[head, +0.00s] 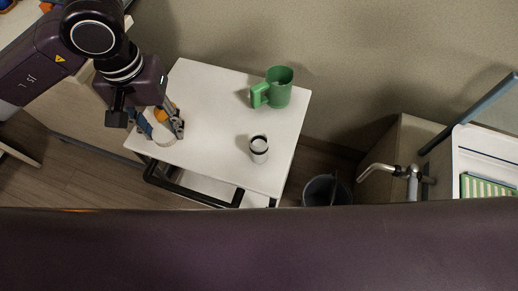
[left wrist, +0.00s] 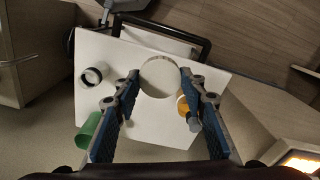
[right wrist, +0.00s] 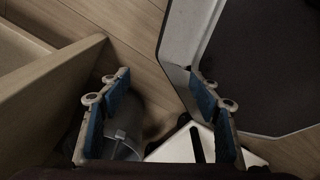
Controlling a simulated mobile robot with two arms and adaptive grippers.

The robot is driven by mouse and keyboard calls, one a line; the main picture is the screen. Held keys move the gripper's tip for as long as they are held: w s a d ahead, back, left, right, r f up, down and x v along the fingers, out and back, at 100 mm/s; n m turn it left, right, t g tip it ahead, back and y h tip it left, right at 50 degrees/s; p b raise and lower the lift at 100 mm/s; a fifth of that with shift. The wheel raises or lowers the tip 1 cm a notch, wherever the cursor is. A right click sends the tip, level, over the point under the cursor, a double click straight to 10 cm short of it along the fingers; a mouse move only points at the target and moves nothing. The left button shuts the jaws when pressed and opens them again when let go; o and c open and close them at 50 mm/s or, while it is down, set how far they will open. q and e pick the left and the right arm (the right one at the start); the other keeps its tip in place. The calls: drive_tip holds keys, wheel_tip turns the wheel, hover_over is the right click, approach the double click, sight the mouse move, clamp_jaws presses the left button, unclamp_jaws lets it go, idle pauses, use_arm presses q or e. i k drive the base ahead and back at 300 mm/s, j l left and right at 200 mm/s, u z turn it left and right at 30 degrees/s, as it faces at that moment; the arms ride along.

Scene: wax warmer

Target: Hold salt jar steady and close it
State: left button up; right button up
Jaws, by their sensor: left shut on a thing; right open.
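My left gripper (head: 158,128) is low over the left end of the white table. In the left wrist view its fingertips (left wrist: 160,76) press on opposite sides of a round, pale thing with a thin rim (left wrist: 160,58), which looks like an open jar from above. I cannot tell for sure that it is the salt jar. An orange piece with a grey end (left wrist: 184,104) lies beside the right finger, close to the round thing; I cannot tell whether it is a lid. My right gripper (right wrist: 160,76) is open and empty, away from the jar.
A green mug (head: 280,88) stands at the back of the white table (head: 210,95). A small white cup with a dark rim (head: 259,155) stands nearer its right front. A dark bin (head: 326,190) is on the floor to the right, beside a sink cabinet with a tap (head: 380,170).

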sight(258, 142)
drive_tip(key=j+z, duration=0.1)
drive_tip(key=z, duration=1.15)
drive_tip(key=k+j, duration=0.85)
